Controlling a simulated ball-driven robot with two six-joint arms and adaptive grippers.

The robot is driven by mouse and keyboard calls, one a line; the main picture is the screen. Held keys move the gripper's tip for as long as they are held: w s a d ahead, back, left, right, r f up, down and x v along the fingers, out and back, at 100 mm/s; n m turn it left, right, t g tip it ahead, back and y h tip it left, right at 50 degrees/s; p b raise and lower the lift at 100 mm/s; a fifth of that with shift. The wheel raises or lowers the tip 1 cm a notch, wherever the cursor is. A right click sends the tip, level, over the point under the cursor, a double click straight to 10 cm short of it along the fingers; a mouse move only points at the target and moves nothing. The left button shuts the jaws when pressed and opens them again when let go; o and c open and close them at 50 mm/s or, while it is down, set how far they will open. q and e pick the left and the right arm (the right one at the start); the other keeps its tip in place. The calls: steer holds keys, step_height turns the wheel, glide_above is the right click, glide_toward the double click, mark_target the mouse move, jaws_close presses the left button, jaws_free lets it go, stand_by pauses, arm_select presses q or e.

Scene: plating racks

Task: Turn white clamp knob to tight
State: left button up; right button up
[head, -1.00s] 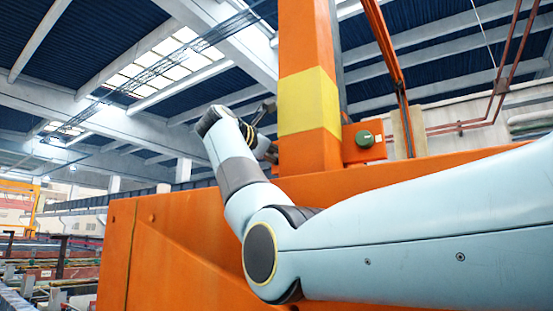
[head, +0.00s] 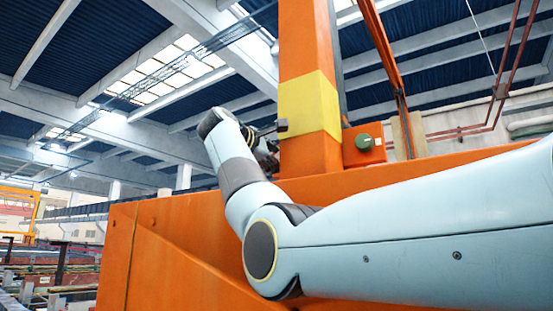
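I see no white clamp knob in the head view. A dark green round knob (head: 364,142) sits on a small orange box (head: 353,156) at the right side of the orange post. My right gripper (head: 275,143), on the arm coming in from the right, is at the left side of the post's yellow band. Its dark fingertips look spread apart, one higher and one lower, with nothing seen between them. The upper fingertip overlaps the band's left edge; I cannot tell if it touches. My wrist partly hides the gripper. My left gripper is not in view.
The orange post (head: 308,40) with its yellow band (head: 315,103) rises from a large orange machine body (head: 170,250) filling the lower middle. Thin red pipes (head: 503,70) run along the wall at right. The air left of my wrist is free.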

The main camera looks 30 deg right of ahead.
stand_by(0.4)
steer(key=o, duration=1.1)
steer(key=shift+o, duration=0.2)
steer(key=v, duration=1.2)
steer(key=shift+f, duration=0.1)
